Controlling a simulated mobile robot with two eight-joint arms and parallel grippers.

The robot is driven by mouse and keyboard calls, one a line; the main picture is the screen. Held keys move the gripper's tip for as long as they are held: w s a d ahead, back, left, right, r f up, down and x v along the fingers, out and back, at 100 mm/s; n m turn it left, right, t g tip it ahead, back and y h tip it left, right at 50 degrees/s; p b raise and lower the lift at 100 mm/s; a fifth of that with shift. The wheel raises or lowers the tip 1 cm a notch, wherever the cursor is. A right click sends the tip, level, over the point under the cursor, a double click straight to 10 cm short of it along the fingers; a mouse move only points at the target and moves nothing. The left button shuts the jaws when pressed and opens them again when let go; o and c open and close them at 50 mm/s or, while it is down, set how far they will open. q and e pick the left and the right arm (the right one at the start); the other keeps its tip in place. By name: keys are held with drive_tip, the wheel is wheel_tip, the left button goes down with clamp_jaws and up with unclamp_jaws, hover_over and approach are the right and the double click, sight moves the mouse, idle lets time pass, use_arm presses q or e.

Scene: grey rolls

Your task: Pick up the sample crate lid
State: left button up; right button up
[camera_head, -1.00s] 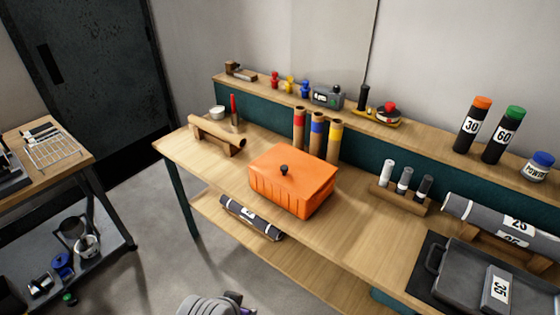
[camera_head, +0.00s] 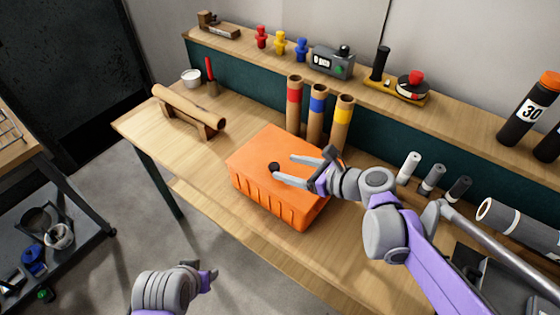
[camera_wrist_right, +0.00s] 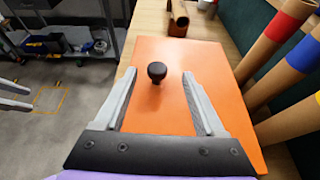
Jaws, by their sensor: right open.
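The orange sample crate (camera_head: 275,205) stands on the wooden bench with its flat orange lid (camera_head: 262,150) on top. A small black knob (camera_head: 274,167) rises from the middle of the lid. My right gripper (camera_head: 283,168) is open over the lid, its fingers pointing at the knob. In the right wrist view the knob (camera_wrist_right: 157,72) lies just ahead of the fingertips and between their lines, and nothing is held. My left gripper (camera_head: 205,280) is low at the bottom of the head view, in front of the bench, and its jaw opening is unclear.
Tubes with red, blue and yellow bands (camera_head: 316,114) stand close behind the crate. A brown roll on a wooden stand (camera_head: 188,106) is at the left. Small grey and white cylinders (camera_head: 432,180) stand at the right. Bare bench top lies left of the crate.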

sight(266, 169)
drive_tip(key=shift+x, duration=1.25)
drive_tip(key=x, duration=0.6)
drive_tip(key=shift+s+a+f, duration=0.1)
drive_tip(key=shift+a+f, duration=0.1)
drive_tip(key=shift+f, duration=0.15)
drive_tip(key=shift+c, duration=0.4)
clamp_jaws()
